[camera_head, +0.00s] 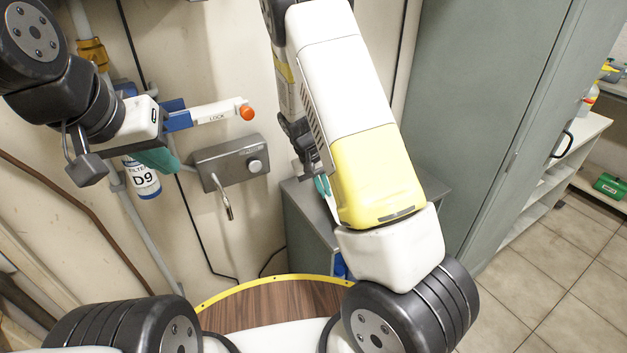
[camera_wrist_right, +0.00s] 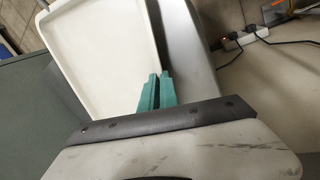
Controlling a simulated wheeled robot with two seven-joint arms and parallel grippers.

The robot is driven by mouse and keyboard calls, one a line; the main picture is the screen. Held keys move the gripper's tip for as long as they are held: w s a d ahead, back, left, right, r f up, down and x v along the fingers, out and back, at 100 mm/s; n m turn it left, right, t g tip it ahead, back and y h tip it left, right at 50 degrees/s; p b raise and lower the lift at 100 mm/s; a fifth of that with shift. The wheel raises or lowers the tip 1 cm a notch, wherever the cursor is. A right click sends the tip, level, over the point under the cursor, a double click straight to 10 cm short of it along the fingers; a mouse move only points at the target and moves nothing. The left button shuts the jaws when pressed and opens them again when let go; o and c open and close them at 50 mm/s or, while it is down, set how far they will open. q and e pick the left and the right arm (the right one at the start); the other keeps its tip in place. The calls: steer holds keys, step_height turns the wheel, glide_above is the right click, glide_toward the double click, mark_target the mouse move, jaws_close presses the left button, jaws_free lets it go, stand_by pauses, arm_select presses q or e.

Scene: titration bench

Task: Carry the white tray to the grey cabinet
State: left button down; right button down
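The white tray (camera_wrist_right: 100,45) fills the upper left of the right wrist view. In the head view only a bit of this gripper (camera_head: 321,185) shows beside the yellow forearm. The low grey cabinet (camera_head: 306,228) stands behind and below my right arm. My left gripper (camera_head: 166,160) is by the wall, partly hidden by its wrist; its opening is not visible.
A wall dispenser (camera_head: 232,162) with a spout and a blue-and-white lever marked LOCK (camera_head: 215,112) are near my left gripper. A tall grey-green cabinet (camera_head: 480,110) stands at the right. Plugs and cables (camera_wrist_right: 240,38) show by the wall. Tiled floor (camera_head: 560,285) is clear at lower right.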

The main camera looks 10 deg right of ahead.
mark_target(326, 205)
steer(key=shift+w, duration=0.4)
step_height(326, 205, down, 4)
steer(key=shift+r, duration=0.15)
steer(key=c, duration=1.9)
jaws_free()
steer(key=shift+r, duration=0.1)
steer(key=s+a+r+t+y, duration=0.1)
steer(key=s+r, duration=0.1)
steer(key=r, duration=0.8)
steer(key=s+a+r+y, duration=0.2)
steer(key=s+r, duration=0.1)
steer(key=r, duration=0.6)
steer(key=s+r+t+y, duration=0.1)
steer(key=s+r, duration=0.3)
steer(key=s, duration=0.2)
steer(key=s+r+t, duration=0.2)
steer(key=s+r, duration=0.3)
steer(key=s, duration=0.2)
steer(key=s+r+t+y, duration=0.1)
steer(key=s+r+t, duration=0.1)
steer(key=s+r, duration=0.3)
steer(key=shift+s+d+r+y, duration=0.25)
steer(key=shift+s+d+y, duration=0.1)
steer(key=shift+s, duration=0.3)
